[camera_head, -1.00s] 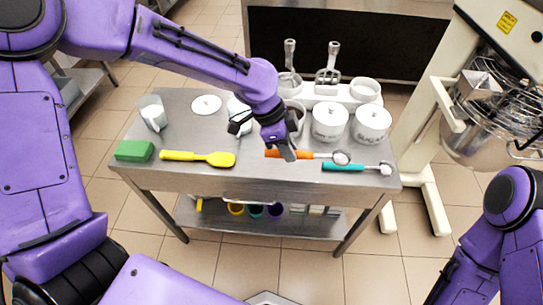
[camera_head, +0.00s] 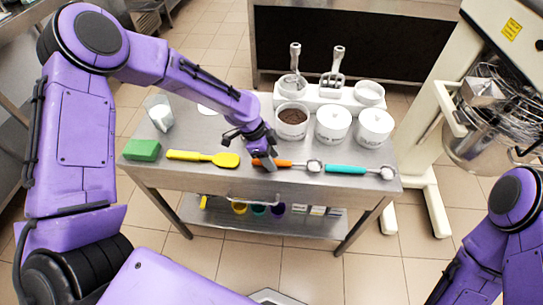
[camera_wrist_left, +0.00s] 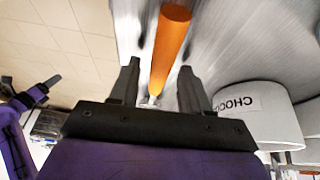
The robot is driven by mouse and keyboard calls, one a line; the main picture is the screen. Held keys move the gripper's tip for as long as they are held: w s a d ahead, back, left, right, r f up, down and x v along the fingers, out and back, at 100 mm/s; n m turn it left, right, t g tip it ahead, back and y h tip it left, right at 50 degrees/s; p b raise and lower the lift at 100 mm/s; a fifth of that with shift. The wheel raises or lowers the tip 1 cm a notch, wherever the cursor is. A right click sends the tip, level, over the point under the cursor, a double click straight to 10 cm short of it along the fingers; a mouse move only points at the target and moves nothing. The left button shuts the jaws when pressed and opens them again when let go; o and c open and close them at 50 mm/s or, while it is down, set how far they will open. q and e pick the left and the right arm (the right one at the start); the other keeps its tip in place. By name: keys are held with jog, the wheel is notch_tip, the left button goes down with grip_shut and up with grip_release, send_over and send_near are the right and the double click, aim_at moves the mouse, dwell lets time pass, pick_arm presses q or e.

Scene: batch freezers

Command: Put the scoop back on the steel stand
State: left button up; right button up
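A scoop with an orange handle (camera_head: 285,163) and a round steel bowl (camera_head: 314,166) lies near the table's front edge. A similar scoop with a teal handle (camera_head: 345,169) lies to its right. My left gripper (camera_head: 265,163) is low over the orange handle's left part. In the left wrist view its fingers (camera_wrist_left: 158,88) are apart, with the orange handle (camera_wrist_left: 170,45) showing between and beyond them. I cannot tell whether they touch it. A pale rack (camera_head: 328,97) at the back holds two upright steel tools (camera_head: 334,72). My right gripper (camera_wrist_left: 28,86) shows small in the left wrist view, prongs apart.
An open tub of brown powder (camera_head: 292,121) and two lidded white tubs (camera_head: 333,124) (camera_head: 375,128) stand behind the scoops. A yellow spatula (camera_head: 203,158), a green block (camera_head: 142,150) and a clear jug (camera_head: 159,113) are at left. A mixer (camera_head: 480,120) stands at right.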

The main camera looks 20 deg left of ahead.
pick_arm(q)
jog(key=b+v, duration=0.1)
jog(key=v, duration=1.1)
jog(key=shift+w+d, duration=0.1)
dwell(2.3)
